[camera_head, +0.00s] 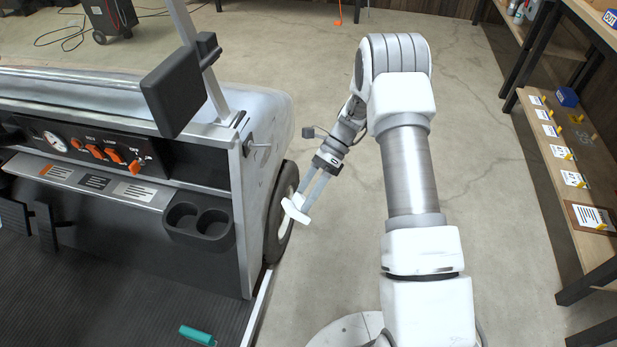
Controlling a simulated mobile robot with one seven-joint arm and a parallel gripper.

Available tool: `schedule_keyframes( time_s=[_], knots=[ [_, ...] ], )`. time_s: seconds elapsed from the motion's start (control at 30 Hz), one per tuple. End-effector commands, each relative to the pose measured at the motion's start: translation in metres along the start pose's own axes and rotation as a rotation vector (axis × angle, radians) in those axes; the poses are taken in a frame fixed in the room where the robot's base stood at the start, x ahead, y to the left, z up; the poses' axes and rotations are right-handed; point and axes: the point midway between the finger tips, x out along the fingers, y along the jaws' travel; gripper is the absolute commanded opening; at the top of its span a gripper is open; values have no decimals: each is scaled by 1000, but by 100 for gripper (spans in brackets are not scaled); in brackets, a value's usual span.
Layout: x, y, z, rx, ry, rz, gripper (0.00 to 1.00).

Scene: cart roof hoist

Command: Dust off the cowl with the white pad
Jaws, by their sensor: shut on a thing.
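My gripper (311,189) reaches down and left from my arm, near the middle of the view. It is shut on the white pad (294,210), which it holds beside the cart's front tyre (275,228). I cannot tell whether the pad touches the tyre. The cart's pale cowl (268,108) lies up and left of the gripper, beyond the dashboard, with its side curving down toward the tyre. Greyish marks show on its side. The dashboard, the post and the mirror hide much of the cowl.
A black mirror (174,92) juts from the roof post (200,60) near the cowl. The dashboard (90,150) has switches and cup holders (198,222). A teal object (197,335) lies on the cart floor. A wooden shelf (560,165) stands right. Open concrete floor lies between.

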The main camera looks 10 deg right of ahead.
Motion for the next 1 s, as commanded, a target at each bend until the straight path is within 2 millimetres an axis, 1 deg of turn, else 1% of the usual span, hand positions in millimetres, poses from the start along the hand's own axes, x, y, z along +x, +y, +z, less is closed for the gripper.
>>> schedule_keyframes(
  time_s=[0.03,0.1,0.27,0.4,0.6,0.8,0.9,1.0],
  knots=[
    [2,-2,-2,53,-87,-17,45],
    [3,-4,0,120,-209,-41,45],
    [2,-12,6,239,-484,-110,45],
    [-6,-22,8,308,-716,-186,45],
    [-24,-36,6,355,-981,-294,45],
    [-40,-44,2,362,-1118,-364,45],
    [-42,-47,2,361,-1139,-377,45],
    [-41,-50,6,360,-1143,-379,45]
  ],
)
